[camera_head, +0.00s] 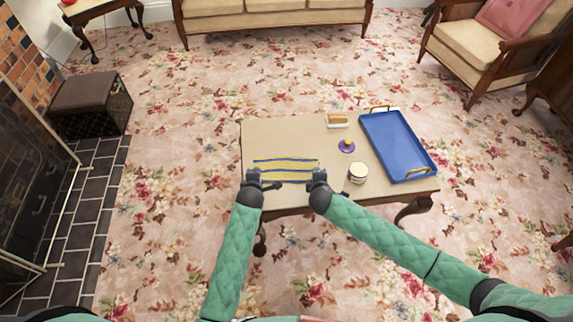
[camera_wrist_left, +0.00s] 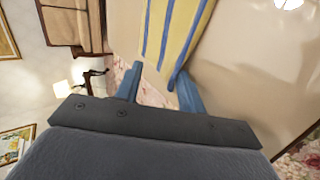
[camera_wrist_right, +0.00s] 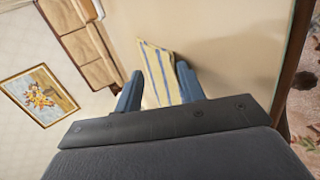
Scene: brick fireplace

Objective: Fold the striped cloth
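The striped cloth (camera_head: 286,161), yellow with blue and white stripes, lies as a flat, wide strip near the table's front left edge. My left gripper (camera_head: 262,181) is at its near left corner. In the left wrist view the fingers (camera_wrist_left: 158,88) are apart, with a cloth corner (camera_wrist_left: 172,35) between them. My right gripper (camera_head: 314,181) is at the near right corner. In the right wrist view its fingers (camera_wrist_right: 160,88) are apart with the cloth's end (camera_wrist_right: 158,75) between them. I cannot tell whether the fingers touch the cloth.
The table (camera_head: 262,133) also holds a blue tray (camera_head: 396,147) at the right, a small dish with a brown block (camera_head: 338,120), a purple-based item (camera_head: 346,147) and a pale round jar (camera_head: 357,173). The table top behind the cloth is bare.

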